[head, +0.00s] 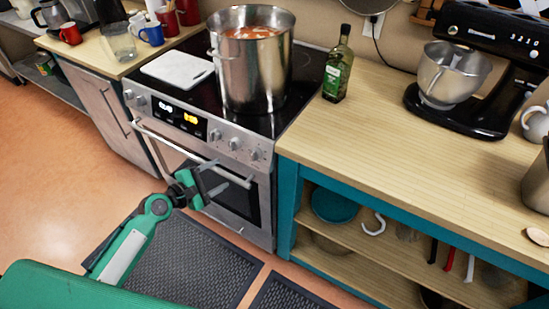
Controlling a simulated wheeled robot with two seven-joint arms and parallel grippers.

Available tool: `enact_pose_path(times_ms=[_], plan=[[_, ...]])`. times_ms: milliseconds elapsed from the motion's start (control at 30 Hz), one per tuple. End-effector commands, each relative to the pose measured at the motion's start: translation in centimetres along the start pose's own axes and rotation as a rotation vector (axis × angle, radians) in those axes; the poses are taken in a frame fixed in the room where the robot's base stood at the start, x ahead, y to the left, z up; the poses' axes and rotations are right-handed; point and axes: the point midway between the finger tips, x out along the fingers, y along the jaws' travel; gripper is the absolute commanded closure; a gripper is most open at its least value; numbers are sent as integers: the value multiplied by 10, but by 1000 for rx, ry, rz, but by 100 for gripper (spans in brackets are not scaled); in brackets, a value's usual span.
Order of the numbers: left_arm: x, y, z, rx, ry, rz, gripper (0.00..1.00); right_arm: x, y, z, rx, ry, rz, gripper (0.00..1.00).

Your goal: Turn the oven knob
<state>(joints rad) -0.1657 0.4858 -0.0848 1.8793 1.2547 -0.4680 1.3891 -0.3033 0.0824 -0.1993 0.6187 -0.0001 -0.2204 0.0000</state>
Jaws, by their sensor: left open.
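The oven (222,200) has a steel front with a dark glass door and a lit display (180,116). Three grey knobs sit right of the display: the left knob (215,135), the middle knob (235,143) and the right knob (256,154). Another knob (140,100) shows at the panel's left end. My left gripper (232,174) is open and empty, in front of the oven door and below the right-hand knobs. It appears apart from the knobs. Its fingers overlap part of the door in the picture. My right gripper is not in view.
A large steel pot (252,75) and a white board (178,69) stand on the cooktop. A green bottle (338,68) and a black stand mixer (470,75) are on the right counter. The oven handle (163,141) sticks out. Dark mats (190,265) lie on the floor.

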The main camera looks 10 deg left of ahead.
Motion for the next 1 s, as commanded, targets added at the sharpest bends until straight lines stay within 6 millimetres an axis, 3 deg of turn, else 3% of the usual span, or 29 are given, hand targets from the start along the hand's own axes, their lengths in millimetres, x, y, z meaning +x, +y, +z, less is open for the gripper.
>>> enact_pose_path(times_ms=[167, 700, 1000], plan=[[10, 6, 5, -15, -11, 6, 42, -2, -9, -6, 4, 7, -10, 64], [106, 6, 6, -12, -10, 6, 42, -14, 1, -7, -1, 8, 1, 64], [135, 4, 5, -12, -9, 4, 42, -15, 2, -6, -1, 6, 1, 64]])
